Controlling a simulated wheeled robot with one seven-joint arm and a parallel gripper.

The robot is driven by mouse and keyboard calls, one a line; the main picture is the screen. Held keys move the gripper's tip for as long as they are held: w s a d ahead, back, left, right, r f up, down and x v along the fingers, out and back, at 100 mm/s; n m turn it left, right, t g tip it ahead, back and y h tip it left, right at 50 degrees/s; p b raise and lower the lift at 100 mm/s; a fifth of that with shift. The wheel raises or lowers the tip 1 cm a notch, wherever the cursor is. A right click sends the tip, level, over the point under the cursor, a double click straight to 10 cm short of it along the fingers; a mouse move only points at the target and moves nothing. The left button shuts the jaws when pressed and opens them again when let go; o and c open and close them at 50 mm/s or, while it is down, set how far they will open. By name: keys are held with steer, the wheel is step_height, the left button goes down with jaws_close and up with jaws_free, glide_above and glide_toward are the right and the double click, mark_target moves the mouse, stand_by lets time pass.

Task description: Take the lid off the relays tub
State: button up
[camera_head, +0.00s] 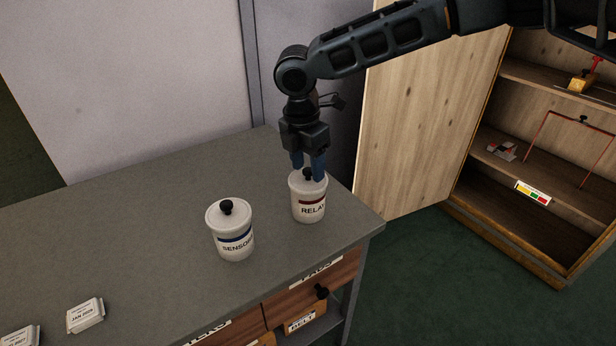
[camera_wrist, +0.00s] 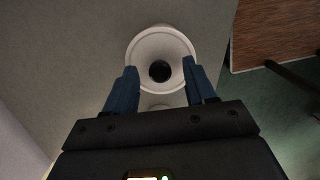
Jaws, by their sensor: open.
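The relays tub (camera_head: 309,208) is a white tub with a dark red band and a partly visible "RELAY" label, upright near the right end of the grey worktop. Its white lid (camera_head: 297,183) is on it, with a black knob (camera_head: 308,174) on top. My gripper (camera_head: 309,172) is above the tub, pointing down, its blue fingers at about the knob. In the wrist view the open fingers (camera_wrist: 160,84) lie either side of the lid, with the black knob (camera_wrist: 160,71) between and slightly beyond them. I cannot tell any contact; nothing is held.
A white sensors tub (camera_head: 232,240) with a blue band and black knob stands to the left. Small white labelled boxes (camera_head: 85,316) lie at the front left. Drawers (camera_head: 318,285) are under the worktop. An open wooden cabinet (camera_head: 545,150) is at right. The worktop's back left is clear.

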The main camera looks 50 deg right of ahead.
steer(key=shift+f, duration=0.15)
jaws_close()
stand_by(0.4)
